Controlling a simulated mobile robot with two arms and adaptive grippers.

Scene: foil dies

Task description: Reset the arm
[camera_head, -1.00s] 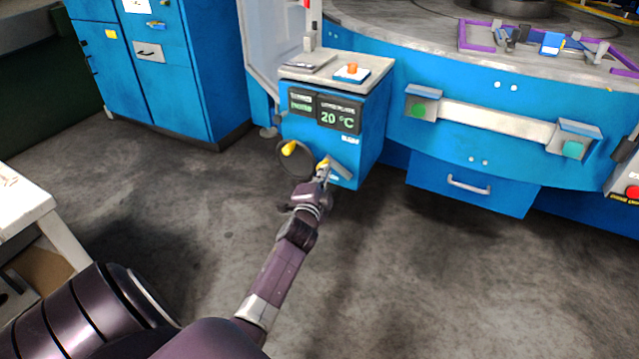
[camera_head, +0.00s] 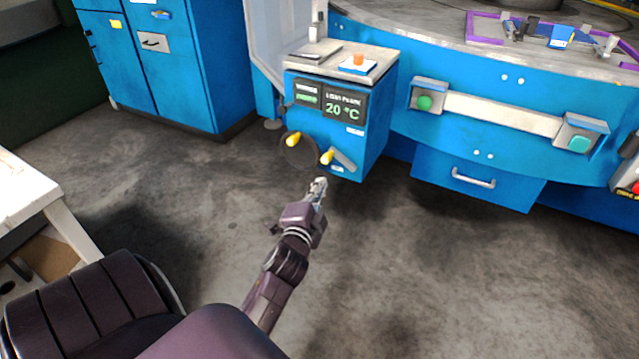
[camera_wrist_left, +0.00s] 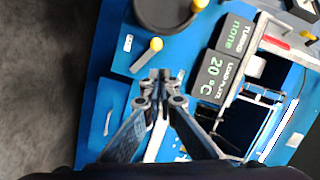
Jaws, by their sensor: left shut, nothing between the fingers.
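My left gripper (camera_head: 318,187) is shut and empty. In the head view it hangs over the grey floor, just below and in front of the blue control box (camera_head: 372,150). In the left wrist view the closed fingertips (camera_wrist_left: 160,78) point at the box. The yellow-knobbed lever (camera_head: 328,157) on the box front is clear of the fingers in the head view; its yellow knob (camera_wrist_left: 156,44) also shows in the left wrist view. A dark round handwheel with a yellow knob (camera_head: 293,139) is left of the lever. My right gripper is in neither view.
The box display (camera_head: 341,108) reads 20 °C, and an orange button (camera_head: 358,60) sits on top. A large blue machine with a drawer handle (camera_head: 473,178) stands right. A blue cabinet (camera_head: 190,80) stands back left, and a white table (camera_head: 25,195) left. Open floor (camera_head: 430,290) lies right of my arm.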

